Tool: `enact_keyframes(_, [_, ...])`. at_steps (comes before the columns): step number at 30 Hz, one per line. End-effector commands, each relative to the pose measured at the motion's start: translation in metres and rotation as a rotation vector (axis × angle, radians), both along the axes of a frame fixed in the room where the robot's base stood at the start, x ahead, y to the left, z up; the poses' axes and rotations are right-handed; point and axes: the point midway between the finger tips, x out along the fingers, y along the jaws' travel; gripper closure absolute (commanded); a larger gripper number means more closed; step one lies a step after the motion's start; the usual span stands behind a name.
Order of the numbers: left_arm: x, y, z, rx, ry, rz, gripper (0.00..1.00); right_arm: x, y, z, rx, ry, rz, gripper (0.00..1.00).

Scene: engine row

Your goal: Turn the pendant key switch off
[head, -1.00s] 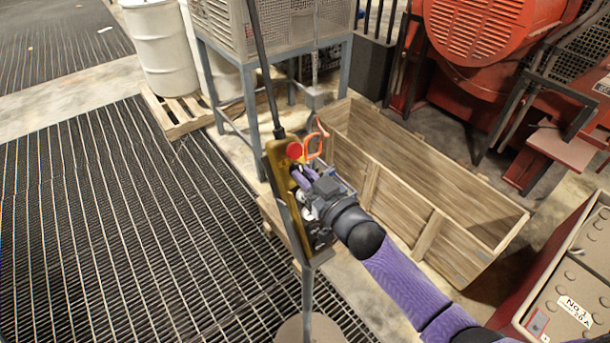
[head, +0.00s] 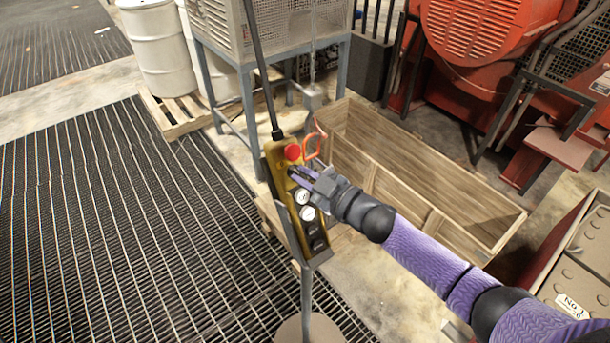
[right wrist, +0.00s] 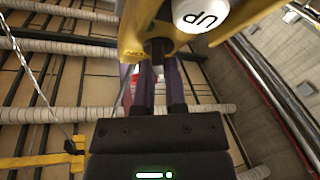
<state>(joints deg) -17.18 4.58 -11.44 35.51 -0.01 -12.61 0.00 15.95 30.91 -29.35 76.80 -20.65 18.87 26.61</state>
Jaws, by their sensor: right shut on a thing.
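The yellow pendant (head: 284,200) hangs on its cable in front of a metal post. It has a red stop button (head: 293,152) near its top, white buttons (head: 307,213) lower down and dark buttons below them. My right gripper (head: 298,176) reaches the pendant's face between the red button and the white ones. In the right wrist view, its two purple fingers (right wrist: 158,85) are shut on a small dark key switch (right wrist: 157,50) on the yellow housing. A white button marked UP (right wrist: 200,14) sits beside it. The key's exact turn is hidden by the fingers. My left gripper is not in view.
An orange hook (head: 314,145) is just right of the pendant. A long wooden crate (head: 440,190) stands behind my right arm. A blue-grey metal stand (head: 248,110) and white drums (head: 160,50) are farther back. Floor grating (head: 120,230) lies open at left.

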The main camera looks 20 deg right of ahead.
Motion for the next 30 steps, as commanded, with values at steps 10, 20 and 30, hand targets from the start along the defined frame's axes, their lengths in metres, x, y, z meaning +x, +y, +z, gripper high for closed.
enact_keyframes(10, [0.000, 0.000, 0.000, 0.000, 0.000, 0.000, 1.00, 0.000, 0.000, 0.001, -0.002, -0.002, 0.000, 0.83])
enact_keyframes(20, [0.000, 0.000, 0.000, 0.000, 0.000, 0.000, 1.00, 0.000, 0.000, 0.000, -0.001, -0.002, 0.000, 0.50])
enact_keyframes(30, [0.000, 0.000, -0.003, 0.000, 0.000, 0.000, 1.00, -0.033, -0.021, -0.003, -0.003, 0.003, 0.000, 0.50])
